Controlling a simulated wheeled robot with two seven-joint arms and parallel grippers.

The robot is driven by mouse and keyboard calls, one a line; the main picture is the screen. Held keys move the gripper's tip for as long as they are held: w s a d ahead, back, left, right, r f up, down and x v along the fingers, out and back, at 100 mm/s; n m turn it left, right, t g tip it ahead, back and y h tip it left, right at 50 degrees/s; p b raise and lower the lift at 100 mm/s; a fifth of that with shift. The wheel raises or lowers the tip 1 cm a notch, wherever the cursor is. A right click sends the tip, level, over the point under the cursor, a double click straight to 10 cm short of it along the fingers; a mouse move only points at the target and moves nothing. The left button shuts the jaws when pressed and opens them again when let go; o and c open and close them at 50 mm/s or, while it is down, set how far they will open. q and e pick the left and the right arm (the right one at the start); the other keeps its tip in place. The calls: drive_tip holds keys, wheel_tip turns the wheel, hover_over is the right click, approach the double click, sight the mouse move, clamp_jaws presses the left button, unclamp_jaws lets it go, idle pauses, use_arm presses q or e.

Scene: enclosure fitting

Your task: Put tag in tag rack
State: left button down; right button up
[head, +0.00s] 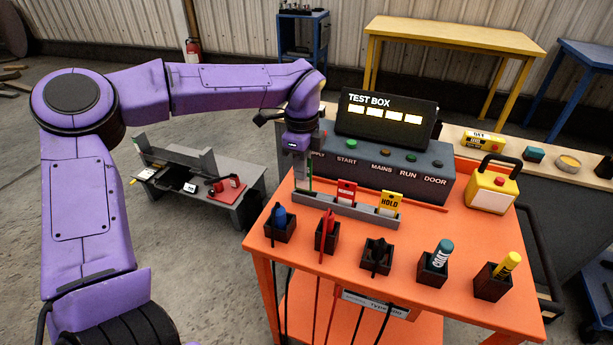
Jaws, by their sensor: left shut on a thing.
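The grey tag rack (332,208) lies along the orange cart top, in front of the test box. A red tag (346,191) stands in its middle and a yellow tag (390,203) marked HOLD stands toward its right end. My left gripper (303,176) points down over the rack's left end, left of the red tag. It is shut on a thin tag, of which only a narrow green edge (310,183) shows. I cannot tell whether this tag touches the rack. My right gripper is not in view.
The dark test box (400,165) with buttons stands just behind the rack. Several black holders with coloured items, including a blue one (280,218), line the front. A yellow lockbox-like case (492,190) stands at the right. A grey bench (245,175) is at the left.

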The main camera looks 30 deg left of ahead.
use_arm(q)
drive_tip(key=f, duration=0.2)
drive_tip(key=w+f, duration=0.1)
drive_tip(key=shift+d+f, duration=0.3)
drive_tip(key=shift+f, duration=0.05)
drive_tip(key=shift+a+f, duration=0.1)
drive_tip(key=shift+f, duration=0.2)
drive_tip(key=shift+f, duration=0.2)
drive_tip(key=c, duration=1.2)
unclamp_jaws()
wheel_tip(320, 180, up, 12)
drive_tip(key=shift+r, duration=0.25)
